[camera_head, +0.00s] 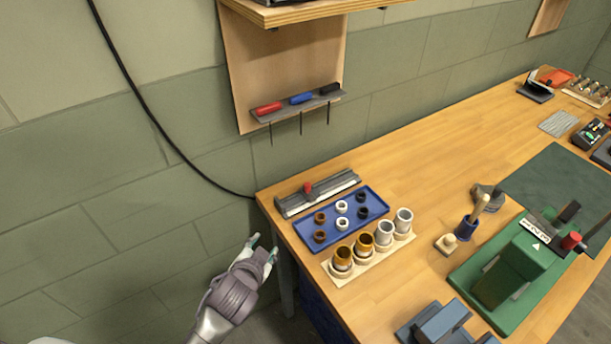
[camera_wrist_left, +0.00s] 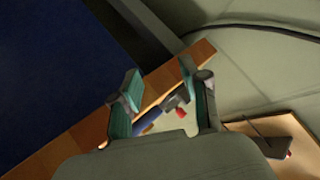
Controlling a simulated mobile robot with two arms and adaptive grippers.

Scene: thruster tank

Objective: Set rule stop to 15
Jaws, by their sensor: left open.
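The rule (camera_head: 318,193) is a grey bar with a pale scale strip at the left end of the wooden bench, near the wall. A red-knobbed stop (camera_head: 308,187) sits on it, left of the middle; its scale is too small to read. My left gripper (camera_head: 262,245) is open and empty, off the bench's left edge and apart from the rule. In the left wrist view the open fingers (camera_wrist_left: 160,98) frame the bench edge, with a small red part between them. My right gripper is in neither view.
A blue tray (camera_head: 327,228) with small rings lies in front of the rule. A wooden block (camera_head: 372,256) with several cylinders stands beside it. A green fixture (camera_head: 515,265) is further right. A tool rack (camera_head: 298,104) hangs on the wall above. Bare bench (camera_head: 425,160) lies behind.

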